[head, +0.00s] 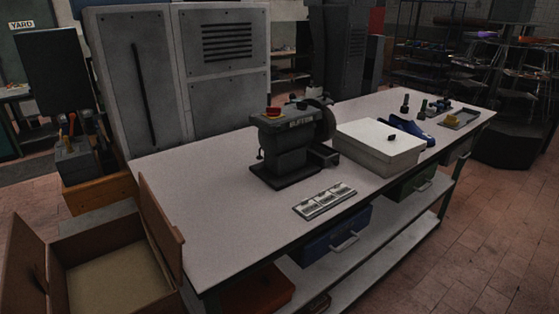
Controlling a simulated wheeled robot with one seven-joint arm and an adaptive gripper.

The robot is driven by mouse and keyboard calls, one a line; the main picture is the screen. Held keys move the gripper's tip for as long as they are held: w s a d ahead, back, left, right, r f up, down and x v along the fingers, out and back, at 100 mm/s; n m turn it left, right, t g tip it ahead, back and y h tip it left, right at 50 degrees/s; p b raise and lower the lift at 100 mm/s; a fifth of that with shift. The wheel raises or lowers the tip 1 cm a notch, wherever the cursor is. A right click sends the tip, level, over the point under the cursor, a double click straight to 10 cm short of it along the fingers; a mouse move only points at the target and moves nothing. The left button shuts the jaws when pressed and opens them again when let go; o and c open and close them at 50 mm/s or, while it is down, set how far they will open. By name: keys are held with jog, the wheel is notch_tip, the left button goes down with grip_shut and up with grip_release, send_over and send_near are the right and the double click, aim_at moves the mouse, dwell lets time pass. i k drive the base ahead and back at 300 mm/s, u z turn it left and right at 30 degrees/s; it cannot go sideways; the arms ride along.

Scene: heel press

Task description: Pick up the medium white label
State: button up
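A small pale tray or strip with white label-like pieces (325,201) lies flat near the front edge of the white-topped workbench (215,190). The pieces sit side by side with dark marks on them. They are too small to tell which one is the medium white label. My gripper is not in view.
A dark bench machine (287,155) stands behind the strip. A white box (375,152) with a small dark knob lies to its right, with a blue object (410,131) behind. An open cardboard box (115,262) stands at the bench's left end. The bench's left part is clear.

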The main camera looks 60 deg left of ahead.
aim_at(306, 208)
jog(key=k, duration=0.15)
jog(key=u, duration=2.35)
jog(key=i, duration=0.15)
jog(key=z, duration=0.3)
